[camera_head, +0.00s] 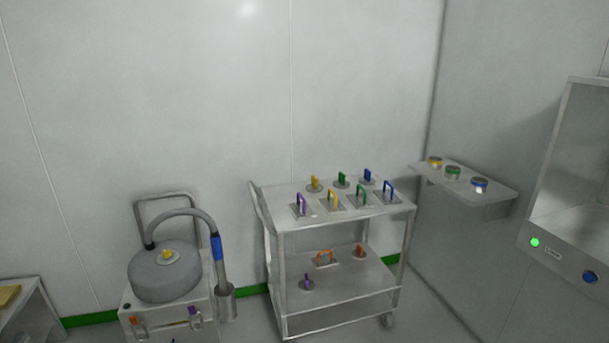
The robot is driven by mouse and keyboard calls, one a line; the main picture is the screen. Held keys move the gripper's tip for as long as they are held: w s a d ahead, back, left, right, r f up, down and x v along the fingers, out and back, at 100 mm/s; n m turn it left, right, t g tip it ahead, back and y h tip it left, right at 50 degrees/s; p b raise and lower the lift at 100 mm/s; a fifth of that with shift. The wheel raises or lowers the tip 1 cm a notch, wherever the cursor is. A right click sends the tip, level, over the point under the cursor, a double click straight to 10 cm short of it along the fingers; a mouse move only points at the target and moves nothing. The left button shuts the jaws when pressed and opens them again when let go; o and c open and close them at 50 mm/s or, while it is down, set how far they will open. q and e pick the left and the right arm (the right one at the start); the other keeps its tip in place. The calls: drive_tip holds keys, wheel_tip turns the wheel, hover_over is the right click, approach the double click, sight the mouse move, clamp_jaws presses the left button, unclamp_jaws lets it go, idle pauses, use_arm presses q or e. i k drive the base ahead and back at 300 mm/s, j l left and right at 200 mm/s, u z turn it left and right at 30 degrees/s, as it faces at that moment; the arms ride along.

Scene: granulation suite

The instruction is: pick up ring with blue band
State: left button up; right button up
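The ring with the blue band (479,186) sits on a small wall shelf (497,198) at the right. It is the nearest of three short round metal pieces in a row there. The ring with the green band (453,173) is beside it, and the one with the yellow band (435,162) is farthest back. Neither of my grippers is in view.
A two-tier steel cart (340,222) left of the shelf carries several pieces with coloured handles. A grey round vessel with a hose (165,275) stands farther left. A steel cabinet (575,190) with a green light (535,242) is at the right edge.

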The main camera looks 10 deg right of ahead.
sight(478, 184)
drive_tip(key=i+l+z, duration=0.1)
drive_tip(key=i+z, duration=1.4)
drive_tip(key=i+j+z, duration=0.1)
drive_tip(key=i+z, duration=0.3)
drive_tip(key=i, duration=0.15)
